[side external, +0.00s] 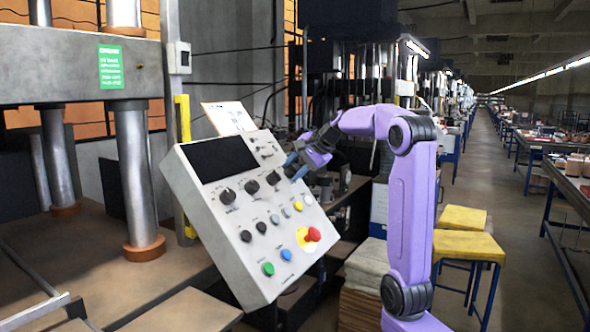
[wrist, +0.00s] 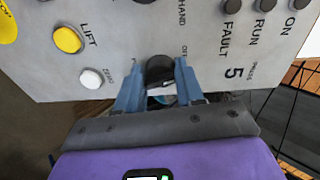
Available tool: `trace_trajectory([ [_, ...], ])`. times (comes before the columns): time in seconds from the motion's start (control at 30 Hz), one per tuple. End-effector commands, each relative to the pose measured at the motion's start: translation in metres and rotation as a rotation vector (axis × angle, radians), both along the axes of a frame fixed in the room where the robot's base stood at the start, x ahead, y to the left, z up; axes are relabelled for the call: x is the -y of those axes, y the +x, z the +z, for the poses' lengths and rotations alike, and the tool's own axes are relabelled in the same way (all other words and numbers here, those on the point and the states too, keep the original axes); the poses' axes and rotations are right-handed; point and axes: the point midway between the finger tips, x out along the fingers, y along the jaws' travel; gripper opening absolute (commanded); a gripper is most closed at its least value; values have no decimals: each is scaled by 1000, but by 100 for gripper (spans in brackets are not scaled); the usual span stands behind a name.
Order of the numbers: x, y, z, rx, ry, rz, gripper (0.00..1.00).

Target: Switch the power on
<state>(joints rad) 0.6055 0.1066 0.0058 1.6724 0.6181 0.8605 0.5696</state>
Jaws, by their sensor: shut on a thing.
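The control panel (side external: 222,238) is a pale grey tilted box with a dark screen, knobs and coloured buttons. It also fills the upper part of the wrist view (wrist: 125,30). My gripper (side external: 293,165) is at the panel's right edge, at the end of the row of large black knobs. In the wrist view, my gripper's blue fingers (wrist: 157,78) are shut on a black rotary knob (wrist: 160,70), one on each side. The word OFF is printed near this knob. In the side view my fingers largely hide the knob.
A red mushroom button (side external: 313,234) on yellow, a blue button (side external: 286,255) and a green button (side external: 268,268) sit low on the panel. In the wrist view, a yellow button (wrist: 68,40) and a white button (wrist: 91,78) are left of my fingers. Yellow stools (side external: 468,247) stand right.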

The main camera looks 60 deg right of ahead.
Motion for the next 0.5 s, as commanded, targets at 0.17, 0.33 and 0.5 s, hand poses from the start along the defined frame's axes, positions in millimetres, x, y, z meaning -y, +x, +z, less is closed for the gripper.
trace_trajectory([
  [0.17,0,1,3,7,126,-109,7],
  [0.33,0,2,4,8,250,-212,7],
  [0.5,1,2,4,11,364,-308,7],
])
